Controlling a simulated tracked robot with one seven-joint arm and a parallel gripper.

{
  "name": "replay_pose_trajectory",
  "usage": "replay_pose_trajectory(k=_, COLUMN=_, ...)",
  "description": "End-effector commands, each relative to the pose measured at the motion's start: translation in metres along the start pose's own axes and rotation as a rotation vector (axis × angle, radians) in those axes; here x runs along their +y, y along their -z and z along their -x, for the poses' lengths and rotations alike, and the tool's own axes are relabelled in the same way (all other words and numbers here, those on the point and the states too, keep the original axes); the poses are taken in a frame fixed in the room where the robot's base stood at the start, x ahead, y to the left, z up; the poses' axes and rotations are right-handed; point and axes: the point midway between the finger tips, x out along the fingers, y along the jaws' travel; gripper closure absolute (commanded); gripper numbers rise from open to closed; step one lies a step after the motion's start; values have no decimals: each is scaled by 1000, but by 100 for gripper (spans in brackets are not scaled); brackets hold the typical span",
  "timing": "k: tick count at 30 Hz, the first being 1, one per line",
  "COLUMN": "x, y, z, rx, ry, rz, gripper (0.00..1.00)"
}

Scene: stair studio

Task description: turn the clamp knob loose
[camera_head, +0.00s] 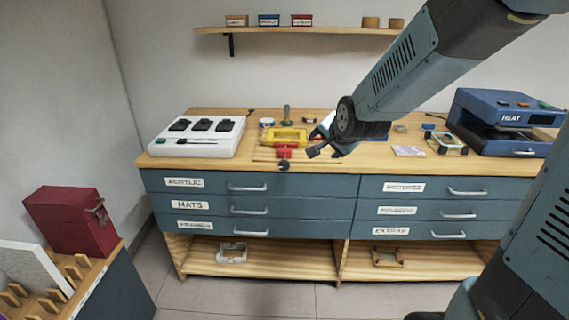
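A red clamp (284,152) sits at the front edge of the wooden bench top, by a yellow frame (288,136). Its dark knob (283,166) hangs just below the edge, in front of the drawers. My gripper (324,153) is at the bench's front edge, to the right of the clamp and apart from the knob. Its two dark fingers look spread, with nothing seen between them. My wrist hides part of the bench behind it.
A white box with black pads (198,151) stands at the left of the bench top (350,166). A blue heat press (508,115) stands at the right. Small items lie between. Labelled drawers (250,210) with handles are below. A red case (70,222) stands at lower left.

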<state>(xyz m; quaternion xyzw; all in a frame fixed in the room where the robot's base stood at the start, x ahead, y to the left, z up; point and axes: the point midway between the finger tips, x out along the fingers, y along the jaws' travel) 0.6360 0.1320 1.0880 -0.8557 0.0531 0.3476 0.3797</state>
Motion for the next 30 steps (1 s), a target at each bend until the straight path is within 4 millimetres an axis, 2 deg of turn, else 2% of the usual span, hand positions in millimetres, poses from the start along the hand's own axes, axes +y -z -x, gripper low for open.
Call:
replay_pose_trajectory(k=1, x=-3, y=-6, z=-16, rx=-4, ry=21, rz=-51, gripper=30)
replay_pose_trajectory(k=6, x=-18, y=-24, z=-60, rx=-3, ry=119, rz=-254, gripper=30)
replay_pose_trajectory(k=15, x=-36, y=-58, z=-123, rx=-31, ry=292, rz=-655, gripper=30)
replay_pose_trajectory(k=21, x=-40, y=-81, z=-153, rx=-61, ry=401, rz=-950, gripper=30)
replay_pose_trajectory(k=30, x=-34, y=-109, z=-183, rx=-106, ry=565, rz=-1417, gripper=30)
